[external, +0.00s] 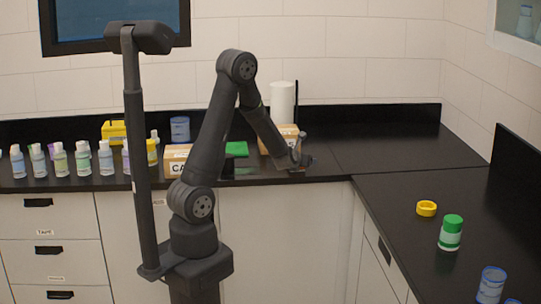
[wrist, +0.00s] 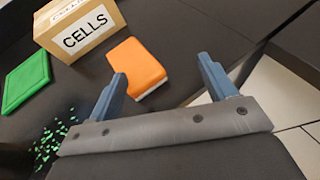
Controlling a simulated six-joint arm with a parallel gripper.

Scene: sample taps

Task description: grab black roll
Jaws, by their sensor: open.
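I cannot make out a black roll in either view; the counter is black too, so one could be hard to pick out. My gripper (external: 304,160) is over the front edge of the back counter, right of a cardboard box. In the wrist view my gripper (wrist: 163,70) has its two blue-grey fingers wide apart with nothing held between them. An orange block with a white underside (wrist: 137,66) lies on the counter just beyond the fingers, nearer the left one.
A cardboard box labelled CELLS (wrist: 82,32) and a green square item (wrist: 27,82) lie left of the orange block. Several bottles (external: 83,158) line the left counter. A yellow ring (external: 427,208) and a green-capped bottle (external: 451,233) stand on the right counter.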

